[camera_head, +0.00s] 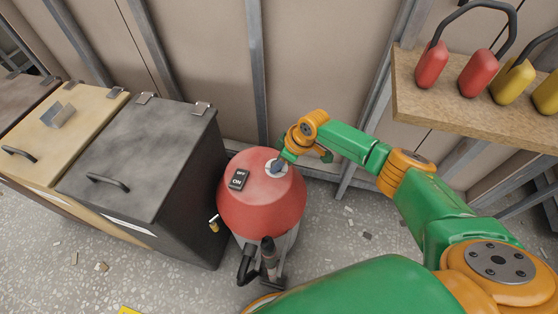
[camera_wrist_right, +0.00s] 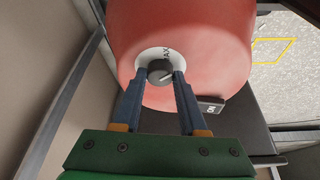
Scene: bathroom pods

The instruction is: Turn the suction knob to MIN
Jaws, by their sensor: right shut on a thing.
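The red vacuum (camera_head: 245,205) stands upright on the floor, with a white round dial on its domed top. The dark suction knob (camera_wrist_right: 160,72) sits in the middle of this dial (camera_wrist_right: 146,57), with a pale pointer line on it. Letters that look like "AX" are printed on the dial beside the knob; a MIN mark cannot be made out. My right gripper (camera_head: 281,164) reaches in from the right and is shut on the knob; its two blue fingers (camera_wrist_right: 159,76) stand on either side of it in the wrist view. My left gripper is not in view.
A black ON/OFF switch (camera_head: 238,180) is on the same red lid. A dark lidded bin (camera_head: 140,150) stands close on the left. A wooden shelf (camera_head: 470,115) with red and yellow handled weights is at upper right. A wall is behind.

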